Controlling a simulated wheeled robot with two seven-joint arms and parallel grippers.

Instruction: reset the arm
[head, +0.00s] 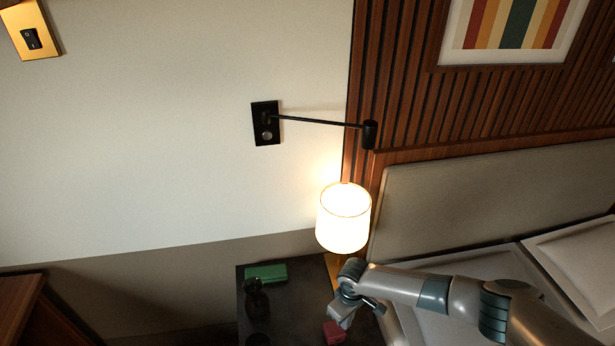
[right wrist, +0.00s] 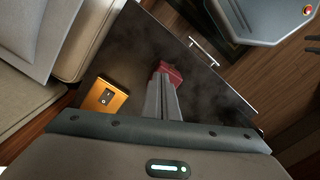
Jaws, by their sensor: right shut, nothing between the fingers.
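My right arm (head: 440,292) comes in from the lower right in the head view and reaches over the dark nightstand. My right gripper (head: 345,314) points down above the nightstand top; in the right wrist view its fingers (right wrist: 162,98) are together with nothing between them. A small red box (head: 334,332) lies on the nightstand below the gripper. In the right wrist view the red box (right wrist: 170,71) shows just beyond the fingertips, partly hidden by them. I cannot tell whether they touch it. My left gripper is not in view.
The nightstand (head: 246,306) also holds a green box (head: 266,273) and a dark vase-like object (head: 257,299). The bed headboard (head: 470,195) and pillows (head: 580,255) are at right.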

